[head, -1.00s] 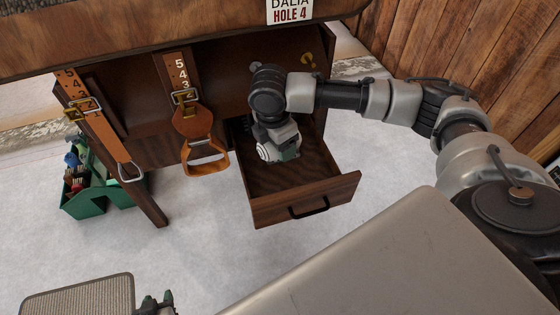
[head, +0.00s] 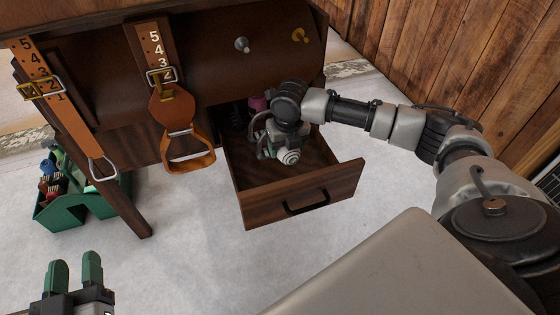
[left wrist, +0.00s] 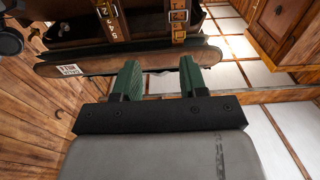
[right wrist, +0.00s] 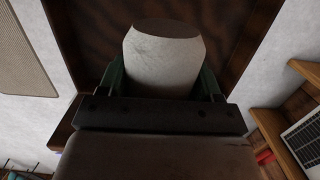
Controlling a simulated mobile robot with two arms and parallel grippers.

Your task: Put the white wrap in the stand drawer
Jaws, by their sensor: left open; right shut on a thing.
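The white wrap (right wrist: 165,62) is a pale roll between the green fingers of my right gripper (right wrist: 163,82) in the right wrist view. In the head view, my right gripper (head: 277,150) is inside the open stand drawer (head: 300,190), and the white end of the wrap (head: 289,157) shows there. The gripper is shut on the wrap; I cannot tell whether the wrap touches the drawer floor. My left gripper (head: 73,278) is open and empty at the lower left, away from the drawer. Its two green fingers stand apart in the left wrist view (left wrist: 160,82).
A pink item (head: 258,103) lies at the back of the drawer. Leather straps (head: 172,125) with buckles hang from the stand (head: 215,60). A green caddy (head: 75,208) stands on the floor at left. A wooden wall (head: 450,70) is at right. Floor before the drawer is clear.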

